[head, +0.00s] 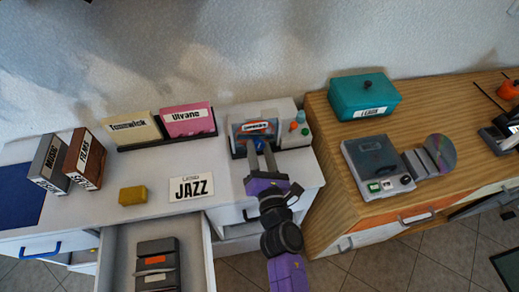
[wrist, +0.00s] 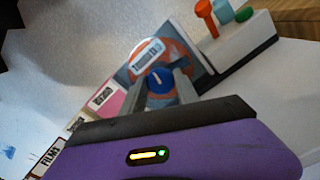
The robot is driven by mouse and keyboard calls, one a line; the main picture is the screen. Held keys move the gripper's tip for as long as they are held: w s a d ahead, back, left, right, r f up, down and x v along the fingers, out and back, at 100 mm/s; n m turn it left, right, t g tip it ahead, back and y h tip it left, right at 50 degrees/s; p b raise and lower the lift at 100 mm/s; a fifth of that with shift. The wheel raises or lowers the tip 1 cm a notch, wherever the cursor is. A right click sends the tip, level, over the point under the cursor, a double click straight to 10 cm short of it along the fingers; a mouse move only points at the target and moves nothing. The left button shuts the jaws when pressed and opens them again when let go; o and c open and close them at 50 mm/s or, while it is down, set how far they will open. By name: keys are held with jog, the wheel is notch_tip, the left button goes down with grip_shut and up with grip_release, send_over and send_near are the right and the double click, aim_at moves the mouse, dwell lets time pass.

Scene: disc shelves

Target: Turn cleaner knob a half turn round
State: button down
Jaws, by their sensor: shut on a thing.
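A blue knob (wrist: 159,82) with a white pointer mark shows in the wrist view, in front of an orange and grey disc-like panel (wrist: 180,55) with a white label. My gripper (wrist: 161,88) has its two grey fingers on either side of the knob, shut on it. The knob's pointer is roughly upright in that picture, tilted slightly left. In the head view my gripper (head: 260,152) reaches to the front of the labelled unit (head: 243,129) at the back of the white counter. There my fingers hide the knob.
Beside the unit stands a white block with orange and green pegs (head: 299,122). An open drawer (head: 205,250) juts out in front. A wooden cabinet (head: 325,170) with a teal box (head: 362,95) stands right.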

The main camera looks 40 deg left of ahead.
jog(key=m, duration=0.4)
jog(key=shift+m, duration=0.3)
jog(key=m, duration=0.4)
jog(key=shift+f+m+p, duration=0.1)
jog(key=shift+m+p, duration=0.2)
jog(key=shift+p, duration=0.05)
jog(key=m, duration=0.4)
jog(key=shift+m, duration=0.3)
jog(key=m+p, duration=0.1)
jog(key=m, duration=0.3)
jog(key=shift+f, duration=0.1)
jog(key=m+p, duration=0.1)
jog(key=m, duration=0.6)
jog(key=shift+m+p, duration=0.35)
jog(key=shift+m, duration=0.05)
jog(key=m, duration=0.3)
jog(key=shift+m+p, duration=0.3)
jog(key=shift+s+f+m, duration=0.1)
jog(key=shift+m, duration=1.8)
jog(key=shift+p, duration=0.3)
